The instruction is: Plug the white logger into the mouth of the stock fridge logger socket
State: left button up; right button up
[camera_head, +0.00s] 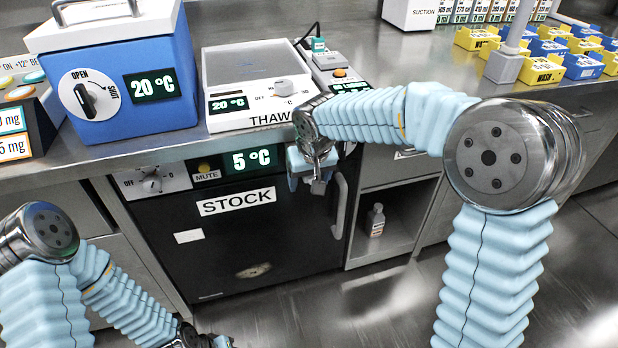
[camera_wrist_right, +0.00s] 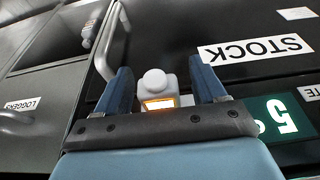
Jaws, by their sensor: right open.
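My right gripper (camera_head: 314,182) is in front of the upper right part of the black stock fridge door (camera_head: 270,230), near its handle. In the right wrist view its two blue fingers are open, one on each side of the white logger (camera_wrist_right: 154,84). The logger has a rounded knob and a lit orange display, with a visible gap to each finger. The stock fridge logger socket cannot be made out, and I cannot tell whether the logger sits in it. My left arm's wrist is at the bottom left of the head view; its gripper is mostly cut off.
The fridge handle (camera_head: 339,205) stands out beside my right gripper. Above are the thaw unit (camera_head: 262,85), a blue box (camera_head: 165,60) and coloured racks (camera_head: 545,66). A "LOGGERS" drawer (camera_wrist_right: 22,118) shows in the wrist view.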

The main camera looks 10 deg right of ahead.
jog(key=shift+r, duration=0.1)
jog(key=v, duration=1.3)
jog(key=shift+r, duration=0.3)
jog(key=shift+s, duration=0.15)
